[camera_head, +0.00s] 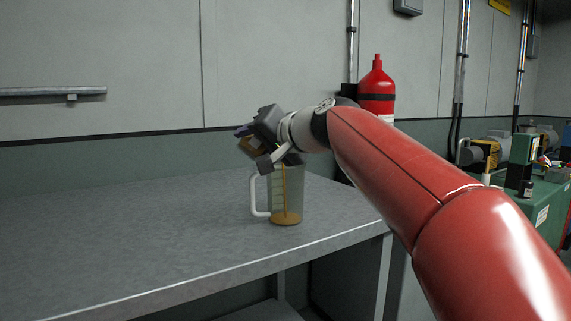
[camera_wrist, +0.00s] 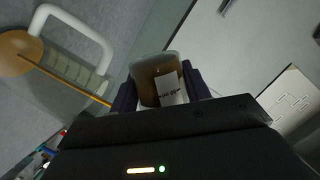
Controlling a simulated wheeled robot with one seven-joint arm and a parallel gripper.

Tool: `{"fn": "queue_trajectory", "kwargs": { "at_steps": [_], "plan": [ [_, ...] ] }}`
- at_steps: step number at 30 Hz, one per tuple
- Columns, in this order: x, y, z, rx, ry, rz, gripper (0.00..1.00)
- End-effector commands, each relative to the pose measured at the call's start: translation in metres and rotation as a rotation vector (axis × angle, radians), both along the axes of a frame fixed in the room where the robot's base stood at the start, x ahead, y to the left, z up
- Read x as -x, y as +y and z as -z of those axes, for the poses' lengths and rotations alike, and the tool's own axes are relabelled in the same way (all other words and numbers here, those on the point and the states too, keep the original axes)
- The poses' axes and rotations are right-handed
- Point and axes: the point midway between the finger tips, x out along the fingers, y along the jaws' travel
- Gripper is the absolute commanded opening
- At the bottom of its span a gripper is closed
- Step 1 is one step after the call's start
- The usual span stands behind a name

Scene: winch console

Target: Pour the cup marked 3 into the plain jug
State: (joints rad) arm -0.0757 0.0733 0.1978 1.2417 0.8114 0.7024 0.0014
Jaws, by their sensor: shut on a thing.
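My gripper (camera_head: 257,147) is shut on a small cup (camera_head: 252,145) and holds it strongly tilted above the jug's mouth. The jug and stream also show in the wrist view (camera_wrist: 82,72). My gripper hides the jug's rim.
The grey metal bench (camera_head: 130,225) is clear left of the jug; its front edge runs below it. A red cylinder (camera_head: 376,90) stands behind my arm. A green cabinet (camera_head: 545,210) with equipment is at the right. A rail (camera_head: 50,91) is on the wall.

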Motion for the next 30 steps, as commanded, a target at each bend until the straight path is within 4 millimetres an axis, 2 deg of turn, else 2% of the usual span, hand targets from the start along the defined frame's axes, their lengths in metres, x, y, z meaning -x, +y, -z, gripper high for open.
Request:
{"fn": "queue_trajectory", "kwargs": {
  "at_steps": [30],
  "plan": [
    [0.0003, 0.0001, 0.0049, -0.081, 0.071, 0.001, 0.19]
  ]
}}
